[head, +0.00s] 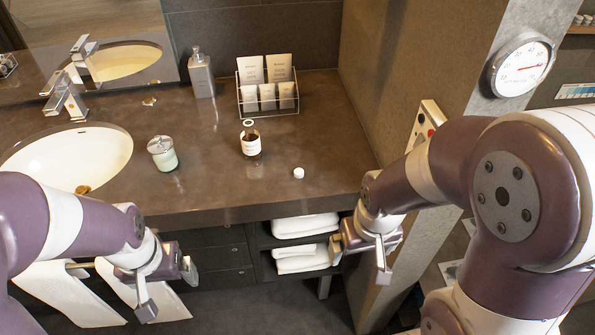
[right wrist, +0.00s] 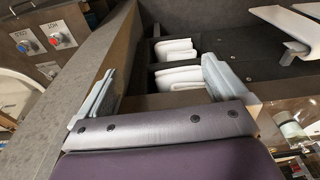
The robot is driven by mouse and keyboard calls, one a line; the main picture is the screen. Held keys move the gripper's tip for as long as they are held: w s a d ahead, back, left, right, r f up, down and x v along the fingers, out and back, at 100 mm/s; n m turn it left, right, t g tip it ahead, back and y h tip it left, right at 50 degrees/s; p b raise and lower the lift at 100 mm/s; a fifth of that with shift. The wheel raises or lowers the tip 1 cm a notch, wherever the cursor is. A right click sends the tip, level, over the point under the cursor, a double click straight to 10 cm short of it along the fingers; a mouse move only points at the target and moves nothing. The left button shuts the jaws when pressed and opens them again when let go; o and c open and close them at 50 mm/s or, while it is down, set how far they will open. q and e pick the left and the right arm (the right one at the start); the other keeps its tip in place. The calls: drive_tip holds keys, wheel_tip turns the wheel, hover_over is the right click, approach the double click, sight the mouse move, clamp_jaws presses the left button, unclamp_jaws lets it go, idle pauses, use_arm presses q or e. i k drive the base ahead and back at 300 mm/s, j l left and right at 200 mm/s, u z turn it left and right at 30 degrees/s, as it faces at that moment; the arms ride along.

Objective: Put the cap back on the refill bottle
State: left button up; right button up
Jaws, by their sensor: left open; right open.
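The refill bottle (head: 251,143) is a small dark bottle with a white label, standing upright and uncapped on the vanity counter. A white ring shows at its mouth. A small white cap (head: 298,173) lies on the counter to the right of the bottle, nearer the front edge. My left gripper (head: 169,287) is open and empty, below and in front of the counter edge at the left. My right gripper (head: 360,262) is open and empty, in front of the counter at the right. In the right wrist view its two fingers (right wrist: 150,95) are spread with nothing between them.
A lidded jar (head: 162,154) stands left of the bottle, beside the sink (head: 66,160). Towels (head: 303,226) lie on shelves below. The counter around the cap is clear; a pillar rises at right.

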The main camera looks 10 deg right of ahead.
sight(250, 135)
drive_tip(key=i+j, duration=0.15)
drive_tip(key=j, duration=0.25)
drive_tip(key=i+j+z, duration=0.15)
drive_tip(key=j, duration=0.25)
drive_tip(key=i+j, duration=0.1)
drive_tip(key=j, duration=0.35)
